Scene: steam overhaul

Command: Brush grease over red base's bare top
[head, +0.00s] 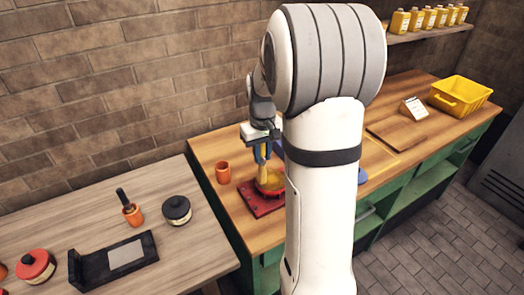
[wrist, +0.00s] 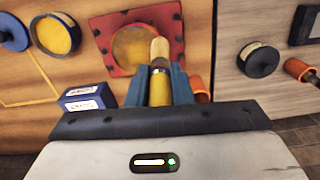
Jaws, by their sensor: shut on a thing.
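The red base (head: 262,197) lies on the wooden bench, partly hidden behind my arm in the head view. In the wrist view the red base (wrist: 176,32) shows a round yellowish top (wrist: 128,48) inside a red rim. My gripper (wrist: 159,88) is shut on the brush, holding its yellow handle (wrist: 159,92) between blue fingers. The brush's pale tip (wrist: 160,48) points at the base and overlaps the right part of the round top in the wrist view. I cannot tell whether it touches. In the head view my gripper (head: 262,152) is above the base.
An orange cup (head: 223,172) stands left of the base. A blue box (wrist: 88,98) and a yellow-topped round part (wrist: 53,36) lie nearby. The left table holds a black-lidded tin (head: 176,209), an orange pot (head: 132,214) and a dark stand (head: 115,262). A yellow crate (head: 460,96) stands far right.

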